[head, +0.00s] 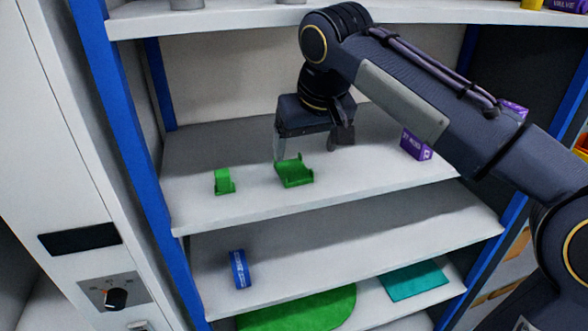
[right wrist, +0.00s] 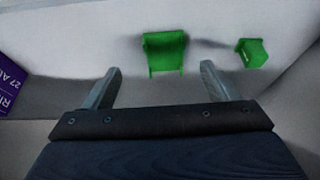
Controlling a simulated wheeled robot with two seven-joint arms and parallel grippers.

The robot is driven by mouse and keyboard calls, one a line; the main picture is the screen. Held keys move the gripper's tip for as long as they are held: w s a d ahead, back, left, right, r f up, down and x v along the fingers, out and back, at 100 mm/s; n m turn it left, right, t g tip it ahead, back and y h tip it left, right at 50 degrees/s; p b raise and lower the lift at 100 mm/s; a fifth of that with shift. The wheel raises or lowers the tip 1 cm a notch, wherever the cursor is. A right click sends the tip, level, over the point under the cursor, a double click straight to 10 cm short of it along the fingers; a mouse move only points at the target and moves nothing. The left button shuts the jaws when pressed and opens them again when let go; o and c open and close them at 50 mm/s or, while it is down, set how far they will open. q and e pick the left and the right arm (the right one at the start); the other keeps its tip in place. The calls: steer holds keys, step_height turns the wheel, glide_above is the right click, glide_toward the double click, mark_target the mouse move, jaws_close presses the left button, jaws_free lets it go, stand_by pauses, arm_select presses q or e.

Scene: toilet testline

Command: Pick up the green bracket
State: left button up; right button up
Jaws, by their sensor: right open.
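Two green pieces lie on the upper middle shelf (head: 370,185). The larger green bracket (head: 295,172) has raised sides and sits just in front of my right gripper; it also shows in the right wrist view (right wrist: 164,52). A smaller upright green bracket (head: 224,182) stands to its left and shows at the right in the right wrist view (right wrist: 251,53). My right gripper (head: 310,152) is open and empty. In the right wrist view its fingers (right wrist: 160,82) spread apart, with the larger bracket ahead between them. My left gripper is not in view.
A purple box (head: 416,145) stands on the same shelf at the right, under my right forearm. A blue item (head: 240,269) is on the shelf below. Green (head: 305,312) and teal (head: 412,281) sheets lie lower. Blue posts (head: 122,130) bound the rack, and a shelf hangs above.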

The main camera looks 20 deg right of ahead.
mark_target(298, 178)
steer(key=x, duration=0.4)
steer(key=s+x, duration=0.1)
steer(key=x, duration=0.2)
steer(key=shift+a+f, duration=0.2)
steer(key=shift+a, duration=0.1)
steer(key=shift+c, duration=0.4)
steer(key=c, duration=1)
